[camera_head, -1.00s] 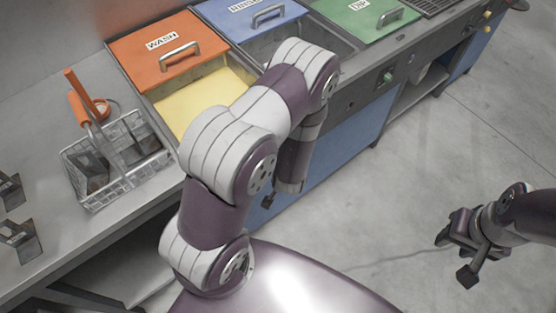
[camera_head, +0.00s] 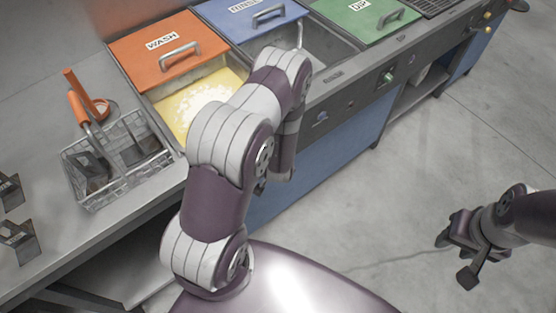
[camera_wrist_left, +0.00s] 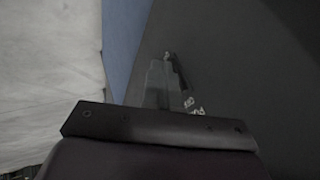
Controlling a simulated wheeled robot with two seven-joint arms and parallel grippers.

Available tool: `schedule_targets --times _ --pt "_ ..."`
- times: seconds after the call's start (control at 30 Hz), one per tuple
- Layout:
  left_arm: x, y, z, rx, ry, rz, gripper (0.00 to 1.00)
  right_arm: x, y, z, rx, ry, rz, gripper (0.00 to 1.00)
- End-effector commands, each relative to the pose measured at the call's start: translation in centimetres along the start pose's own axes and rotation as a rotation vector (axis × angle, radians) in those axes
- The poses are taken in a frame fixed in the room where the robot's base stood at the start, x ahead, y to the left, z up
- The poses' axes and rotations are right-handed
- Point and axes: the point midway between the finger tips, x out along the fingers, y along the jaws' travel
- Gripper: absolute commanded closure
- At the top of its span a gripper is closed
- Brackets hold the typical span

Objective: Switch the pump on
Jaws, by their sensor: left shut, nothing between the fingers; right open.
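A dark control panel (camera_head: 345,97) runs along the front of the sinks, with a green switch (camera_head: 388,78) and a small blue part (camera_head: 321,117). My left gripper (camera_wrist_left: 166,72) is shut and empty, close against the dark panel face (camera_wrist_left: 235,60) in the left wrist view. A small dark part (camera_wrist_left: 180,75) and white lettering (camera_wrist_left: 192,106) show beside its fingers; I cannot tell whether they touch. In the head view my arm hides most of this spot. The wash basin holds yellow liquid with white froth (camera_head: 205,100). My right gripper (camera_head: 456,258) is open and empty over the floor.
Orange WASH (camera_head: 140,60), blue (camera_head: 235,22) and green (camera_head: 350,22) lids with handles sit at the back. A wire basket (camera_head: 115,165) with orange-handled tools stands on the left counter.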

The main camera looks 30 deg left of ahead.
Motion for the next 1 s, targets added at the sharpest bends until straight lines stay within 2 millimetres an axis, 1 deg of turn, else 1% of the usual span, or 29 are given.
schedule_targets --times 0.27,0.6,1.0 --pt "0.0 -0.1 0.0 0.003 0.001 -0.006 1.0 0.0 0.0 0.0 0.0 0.0 0.0 0.57" --pt "-1.2 -0.8 -0.7 0.002 0.002 -0.007 1.0 -1.5 0.0 -0.2 0.0 0.0 0.0 0.57" --pt "-1.2 -0.8 -0.8 0.001 0.004 -0.008 1.0 -1.4 0.0 -0.2 0.0 0.0 0.0 0.57"
